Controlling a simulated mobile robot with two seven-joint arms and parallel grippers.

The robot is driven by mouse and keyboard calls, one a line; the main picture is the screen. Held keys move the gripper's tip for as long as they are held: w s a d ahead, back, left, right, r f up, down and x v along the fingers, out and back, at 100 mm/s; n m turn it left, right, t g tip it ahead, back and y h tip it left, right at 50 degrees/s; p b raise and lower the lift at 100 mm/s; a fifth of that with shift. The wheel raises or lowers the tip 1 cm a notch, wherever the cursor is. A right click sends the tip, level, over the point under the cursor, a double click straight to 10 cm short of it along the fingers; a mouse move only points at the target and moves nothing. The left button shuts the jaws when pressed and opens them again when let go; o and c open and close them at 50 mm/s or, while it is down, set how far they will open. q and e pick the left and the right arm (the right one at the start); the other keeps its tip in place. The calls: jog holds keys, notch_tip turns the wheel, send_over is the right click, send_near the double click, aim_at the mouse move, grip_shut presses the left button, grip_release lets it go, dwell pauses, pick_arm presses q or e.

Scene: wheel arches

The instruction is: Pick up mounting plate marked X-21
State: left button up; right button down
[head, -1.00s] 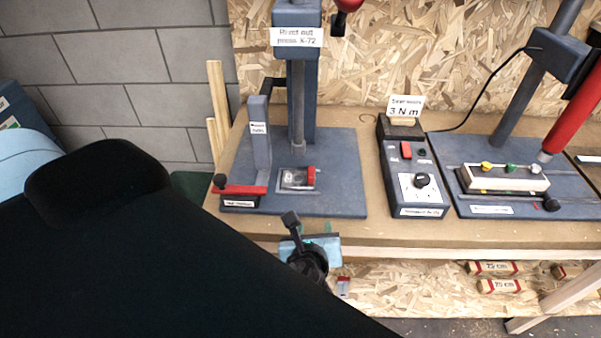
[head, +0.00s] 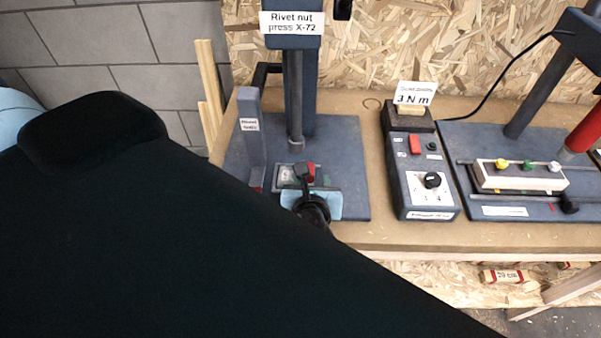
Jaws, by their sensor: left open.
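A small grey metal plate (head: 285,173) with a pale mark sits in the fixture on the base of the rivet nut press (head: 345,190). It may be the mounting plate, but I cannot read X-21 on it. A red clamp piece (head: 311,169) is at its right end. My left gripper (head: 303,178) is open, directly over the front of this fixture, and its pale blue hand hides part of it. I cannot tell whether the fingers touch the plate. My right gripper is out of view.
The press column (head: 296,95) rises just behind the plate, and a grey upright post (head: 250,140) stands to the left. A control box (head: 420,180) and a second station with a white block (head: 520,177) stand to the right on the bench (head: 385,235).

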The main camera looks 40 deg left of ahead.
aim_at(310, 168)
pick_arm(q)
jog(key=shift+a+r+x, duration=0.1)
jog(key=shift+r+x, duration=0.05)
jog(key=shift+x, duration=1.2)
jog(key=shift+a+r+x, duration=0.15)
jog(key=shift+x, duration=1.25)
grip_shut()
